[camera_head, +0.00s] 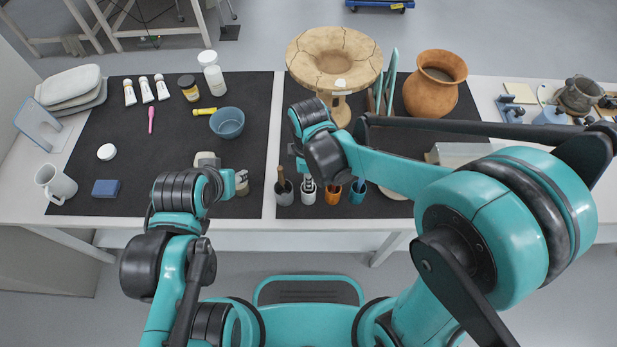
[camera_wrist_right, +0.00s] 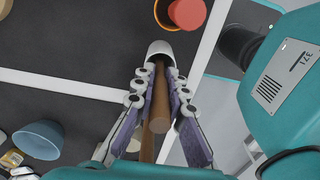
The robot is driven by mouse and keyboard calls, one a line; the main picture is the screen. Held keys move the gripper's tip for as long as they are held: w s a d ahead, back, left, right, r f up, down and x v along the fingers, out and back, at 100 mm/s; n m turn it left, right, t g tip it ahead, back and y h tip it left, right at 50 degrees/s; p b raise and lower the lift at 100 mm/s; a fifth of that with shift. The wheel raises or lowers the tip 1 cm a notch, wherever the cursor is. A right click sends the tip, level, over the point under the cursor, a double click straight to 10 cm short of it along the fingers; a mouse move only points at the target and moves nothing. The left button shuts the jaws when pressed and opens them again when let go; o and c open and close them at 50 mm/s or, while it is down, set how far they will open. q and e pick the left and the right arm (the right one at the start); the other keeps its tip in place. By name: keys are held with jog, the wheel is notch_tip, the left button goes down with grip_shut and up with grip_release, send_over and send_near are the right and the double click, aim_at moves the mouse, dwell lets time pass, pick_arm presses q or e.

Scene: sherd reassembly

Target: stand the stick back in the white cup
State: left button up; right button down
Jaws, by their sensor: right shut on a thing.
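The white cup (camera_head: 308,196) stands in a row of cups at the table's front edge; in the wrist view it (camera_wrist_right: 166,49) lies just past my right fingertips. My right gripper (camera_wrist_right: 155,88) is shut on a brown round stick (camera_wrist_right: 157,112). The stick's far end reaches the white cup's mouth and seems to be inside it; how deep, I cannot tell. In the head view the right gripper (camera_head: 304,168) is above the cup row, partly hidden by its own wrist. My left gripper (camera_head: 240,181) is over the front of the left mat; its jaws are unclear.
A dark cup with a brown handle (camera_head: 284,194) stands left of the white cup, an orange cup (camera_head: 332,194) and a blue cup (camera_head: 358,193) right of it. A cracked clay vessel (camera_head: 333,60) and an orange-brown pot (camera_head: 435,85) stand behind. A blue bowl (camera_head: 227,122) is at left.

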jog(key=c, duration=1.5)
grip_release()
jog(key=shift+o, duration=0.2)
notch_tip(320, 180, up, 12)
jog(key=shift+r, duration=0.1)
jog(key=s+d+m+t, duration=0.2)
jog(key=d+m+t, duration=0.1)
jog(key=d+m, duration=0.6)
jog(key=s+d+f+m+t, duration=0.1)
jog(key=s+d+m+t, duration=0.2)
jog(key=d+m, duration=0.6)
jog(key=shift+t, duration=0.6)
